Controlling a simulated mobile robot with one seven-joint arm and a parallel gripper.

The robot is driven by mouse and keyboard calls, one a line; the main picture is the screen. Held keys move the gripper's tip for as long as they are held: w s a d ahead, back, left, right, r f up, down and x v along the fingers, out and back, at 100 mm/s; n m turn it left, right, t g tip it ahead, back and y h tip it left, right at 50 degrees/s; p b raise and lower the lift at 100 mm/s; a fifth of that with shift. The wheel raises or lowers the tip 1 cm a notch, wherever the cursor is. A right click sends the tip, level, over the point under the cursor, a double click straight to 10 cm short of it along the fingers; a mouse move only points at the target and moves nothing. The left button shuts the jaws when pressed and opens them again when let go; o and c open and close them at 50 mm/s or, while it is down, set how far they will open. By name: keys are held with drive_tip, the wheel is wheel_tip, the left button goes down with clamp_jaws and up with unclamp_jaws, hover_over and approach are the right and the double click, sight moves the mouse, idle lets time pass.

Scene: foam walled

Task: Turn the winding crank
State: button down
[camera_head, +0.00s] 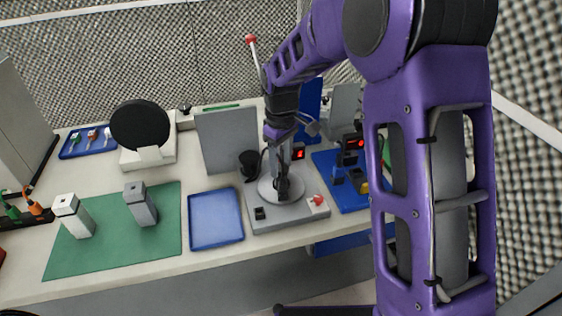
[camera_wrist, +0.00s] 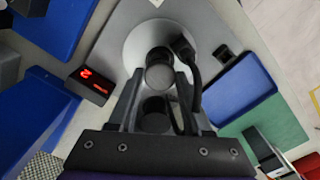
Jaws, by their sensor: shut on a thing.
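The winding machine has a grey base plate (camera_head: 290,222) and a pale round disc (camera_head: 268,190) near the front of the bench. The disc also shows in the wrist view (camera_wrist: 134,48). My gripper (camera_head: 282,180) reaches straight down over the disc. In the wrist view its two fingers (camera_wrist: 160,92) stand on either side of a dark, round-topped crank knob (camera_wrist: 159,75) and are shut on it. A dark bent arm (camera_wrist: 185,50) lies beside the knob. My wrist and fingers hide much of the crank in the head view.
A small red-lit display (camera_wrist: 90,84) stands beside the disc. A blue tray (camera_head: 216,217) and a green mat (camera_head: 110,235) with two grey-white blocks lie left. A grey upright panel (camera_head: 226,140) stands behind. A blue mat (camera_head: 335,165) with small devices is right.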

drive_tip(key=shift+m, duration=2.9)
drive_tip(key=shift+m+p, duration=0.55)
drive_tip(key=shift+m, duration=2.05)
drive_tip(key=shift+m+p, duration=0.3)
drive_tip(key=shift+m, duration=13.5)
drive_tip(key=shift+r+m, duration=0.1)
drive_tip(key=shift+m, duration=0.5)
